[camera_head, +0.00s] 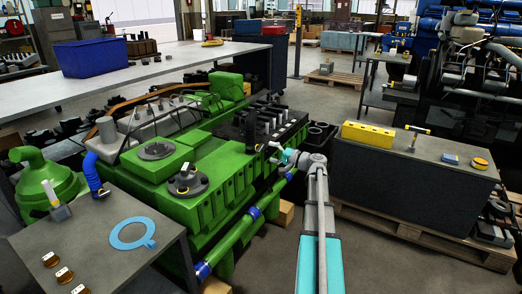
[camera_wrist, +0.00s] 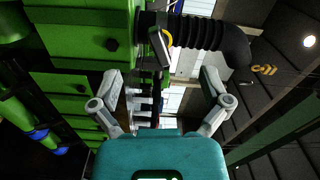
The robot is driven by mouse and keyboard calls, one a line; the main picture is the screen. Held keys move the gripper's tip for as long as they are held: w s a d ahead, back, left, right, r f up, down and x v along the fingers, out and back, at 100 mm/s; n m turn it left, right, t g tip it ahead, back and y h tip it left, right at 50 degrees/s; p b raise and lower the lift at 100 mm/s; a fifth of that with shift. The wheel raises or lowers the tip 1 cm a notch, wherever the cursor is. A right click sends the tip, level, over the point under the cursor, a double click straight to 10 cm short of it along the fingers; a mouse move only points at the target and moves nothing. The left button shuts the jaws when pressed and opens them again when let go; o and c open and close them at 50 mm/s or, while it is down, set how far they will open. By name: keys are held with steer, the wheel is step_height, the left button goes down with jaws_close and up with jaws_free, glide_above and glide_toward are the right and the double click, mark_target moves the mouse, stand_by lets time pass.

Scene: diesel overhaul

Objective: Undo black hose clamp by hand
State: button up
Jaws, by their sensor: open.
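In the wrist view, a black ribbed hose (camera_wrist: 205,33) runs from the green engine block (camera_wrist: 85,45) to the right and bends downward. At its engine end sits a dark clamp-like piece (camera_wrist: 160,47) with a flat grey tab and a bit of yellow beside it; I take this for the black hose clamp. My gripper (camera_wrist: 160,75) is open and empty, its two grey fingers spread below the hose and apart from it.
A green pipe with blue joints (camera_head: 238,231) runs along the engine's near side. A dark workbench (camera_head: 400,190) with a yellow box (camera_head: 368,133) stands right, on a pallet. A grey table (camera_head: 120,220) with a blue ring (camera_head: 133,233) stands front left.

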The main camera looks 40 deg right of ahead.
mark_target(262, 149)
steer(key=m, duration=0.3)
steer(key=shift+m, duration=0.4)
steer(key=m, duration=1.2)
steer(key=shift+m, duration=0.3)
steer(key=m, duration=0.4)
steer(key=shift+m, duration=0.3)
steer(key=m, duration=0.3)
steer(key=shift+m, duration=0.3)
steer(key=m, duration=0.3)
steer(key=shift+m, duration=0.4)
steer(key=m, duration=0.4)
steer(key=shift+w+a, duration=0.1)
steer(key=shift+w, duration=0.25)
steer(key=shift+x, duration=2.15)
jaws_close()
